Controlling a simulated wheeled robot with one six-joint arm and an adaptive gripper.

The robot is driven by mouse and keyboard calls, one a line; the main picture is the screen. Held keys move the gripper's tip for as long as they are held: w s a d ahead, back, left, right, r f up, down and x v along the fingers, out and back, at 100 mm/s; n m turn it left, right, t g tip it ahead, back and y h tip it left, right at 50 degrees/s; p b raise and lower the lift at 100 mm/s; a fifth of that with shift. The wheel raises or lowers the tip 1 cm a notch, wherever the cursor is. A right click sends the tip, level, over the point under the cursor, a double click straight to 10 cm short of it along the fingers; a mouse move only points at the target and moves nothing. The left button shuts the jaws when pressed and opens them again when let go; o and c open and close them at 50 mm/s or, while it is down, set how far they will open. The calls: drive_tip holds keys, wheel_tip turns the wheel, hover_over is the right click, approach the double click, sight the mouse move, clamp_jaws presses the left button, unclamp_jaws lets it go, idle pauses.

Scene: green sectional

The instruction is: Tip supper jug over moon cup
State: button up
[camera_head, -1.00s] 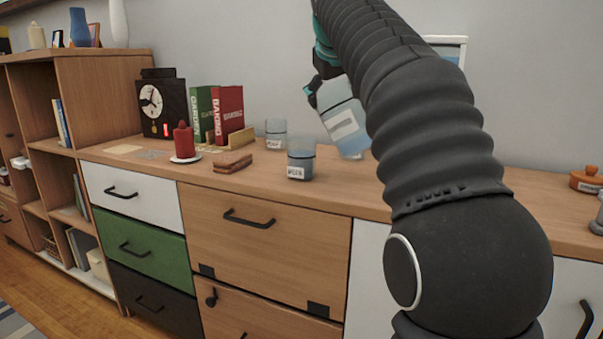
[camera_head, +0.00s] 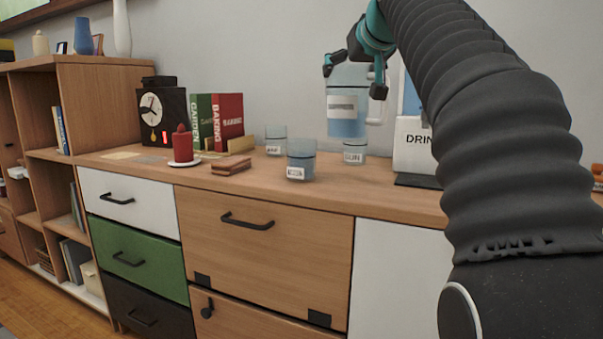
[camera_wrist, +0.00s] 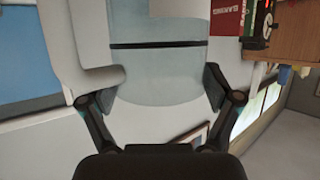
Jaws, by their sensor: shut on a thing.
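The supper jug (camera_head: 346,104), clear with a pale label and blue liquid, hangs upright above the counter. My gripper (camera_head: 352,76) is shut on its upper body. In the wrist view the jug (camera_wrist: 158,62) fills the space between my fingers (camera_wrist: 160,90), with its pale handle at left. The front cup (camera_head: 301,161), whose blurred label seems to read MOON, stands upright on the counter, lower and left of the jug. A cup labelled SUN (camera_head: 354,151) stands just below and right of the jug's base. Another cup (camera_head: 275,140) stands behind left, its label unclear.
A white DRIN-labelled machine (camera_head: 413,150) stands right of the SUN cup, partly behind my arm.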

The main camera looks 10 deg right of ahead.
drive_tip(key=shift+r, duration=0.25)
